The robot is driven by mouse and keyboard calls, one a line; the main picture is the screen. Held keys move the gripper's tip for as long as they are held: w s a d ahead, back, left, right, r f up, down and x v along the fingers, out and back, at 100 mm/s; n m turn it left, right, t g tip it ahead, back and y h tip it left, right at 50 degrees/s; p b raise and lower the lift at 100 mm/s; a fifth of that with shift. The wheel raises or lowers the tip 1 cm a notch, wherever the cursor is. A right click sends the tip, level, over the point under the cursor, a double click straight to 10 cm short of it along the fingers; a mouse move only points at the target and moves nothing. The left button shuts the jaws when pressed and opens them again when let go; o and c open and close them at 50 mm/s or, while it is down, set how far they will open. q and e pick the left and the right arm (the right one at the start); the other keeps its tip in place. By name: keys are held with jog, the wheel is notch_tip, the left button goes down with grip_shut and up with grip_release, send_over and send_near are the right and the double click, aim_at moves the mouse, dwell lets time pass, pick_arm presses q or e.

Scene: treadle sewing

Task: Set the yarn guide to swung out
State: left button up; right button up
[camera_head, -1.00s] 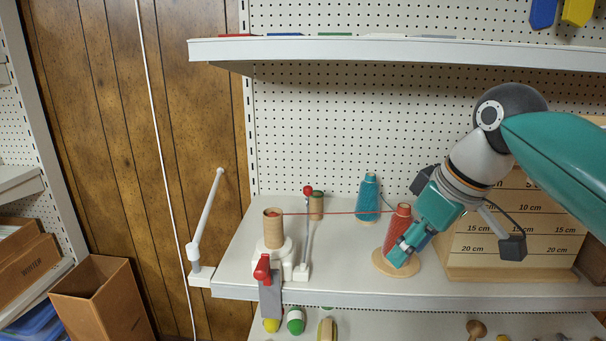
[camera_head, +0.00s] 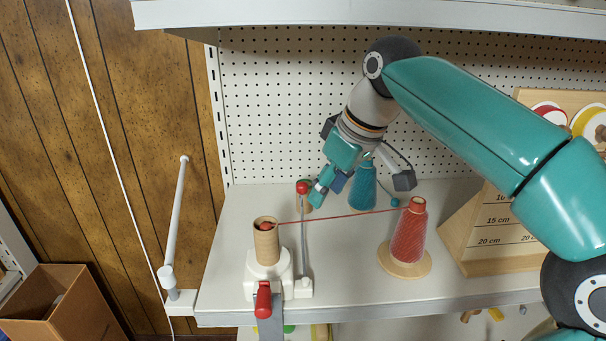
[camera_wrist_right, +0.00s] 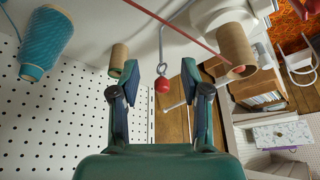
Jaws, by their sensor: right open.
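The yarn guide (camera_head: 304,240) is a thin grey rod with a red knob (camera_head: 302,188) on top. It stands upright beside the winder base on the shelf. In the right wrist view the red knob (camera_wrist_right: 162,84) shows between the fingertips of my right gripper (camera_wrist_right: 160,73). The jaws are open and apart from the knob on both sides. In the head view my right gripper (camera_head: 318,194) is just right of the knob. A red yarn strand (camera_head: 345,214) runs from the red cone (camera_head: 408,238) to a cardboard tube (camera_head: 266,243) on the winder. My left gripper is out of view.
A red-handled clamp (camera_head: 263,300) is at the shelf's front edge. A teal cone (camera_head: 362,187) stands behind my gripper. A wooden size board (camera_head: 490,225) is at the right. A white jointed arm (camera_head: 176,225) sticks up left of the shelf (camera_head: 350,305).

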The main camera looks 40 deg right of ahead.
aim_at(303, 184)
jog(key=w, duration=0.2)
jog(key=w+a+p, duration=0.1)
jog(key=w, duration=0.2)
jog(key=shift+w+a, duration=0.15)
jog(key=shift+f, duration=0.55)
grip_shut()
